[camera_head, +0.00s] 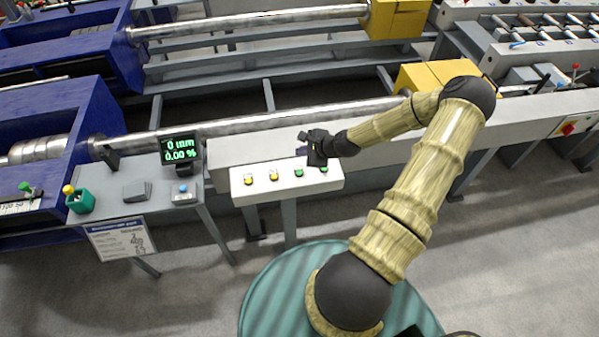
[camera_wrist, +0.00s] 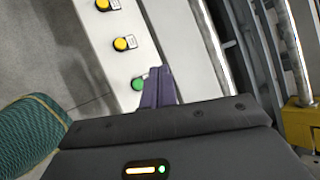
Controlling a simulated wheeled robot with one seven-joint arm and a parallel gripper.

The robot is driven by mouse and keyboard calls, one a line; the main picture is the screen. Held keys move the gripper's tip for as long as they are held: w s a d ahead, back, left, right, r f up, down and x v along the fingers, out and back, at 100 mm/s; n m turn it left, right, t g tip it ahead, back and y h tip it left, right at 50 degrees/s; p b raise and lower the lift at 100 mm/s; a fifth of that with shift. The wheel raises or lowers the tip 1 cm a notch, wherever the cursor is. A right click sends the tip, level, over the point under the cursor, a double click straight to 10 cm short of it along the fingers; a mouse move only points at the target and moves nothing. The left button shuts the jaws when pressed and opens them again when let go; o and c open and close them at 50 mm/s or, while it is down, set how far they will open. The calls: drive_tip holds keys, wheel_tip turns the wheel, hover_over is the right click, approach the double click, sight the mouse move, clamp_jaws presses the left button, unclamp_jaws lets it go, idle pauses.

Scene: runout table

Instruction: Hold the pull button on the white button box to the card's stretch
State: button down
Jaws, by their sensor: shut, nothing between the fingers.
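The white button box (camera_head: 286,185) stands on a leg in front of the beam. It has a row of two yellow buttons at left and two green ones at right; the labels are too small to read. My gripper (camera_head: 303,152) is shut and empty, over the back edge of the box near the green buttons. In the wrist view its purple fingers (camera_wrist: 157,75) are together beside a green button (camera_wrist: 138,83); contact cannot be told. The other green button is hidden there. The display (camera_head: 180,150) reads 0 mm and 0.00%. The card (camera_head: 122,240) hangs from the grey table, its figures blurred.
A long steel bar (camera_head: 270,117) runs behind. A red switch on yellow (camera_head: 568,127) is at far right.

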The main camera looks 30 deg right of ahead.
sight(302, 174)
drive_tip(key=shift+f+b, duration=3)
drive_tip(key=shift+f, duration=1.15)
drive_tip(key=shift+w, duration=0.1)
drive_tip(key=shift+f, duration=0.1)
drive_tip(key=shift+f, duration=0.3)
drive_tip(key=shift+f+b, duration=0.45)
idle(2.9)
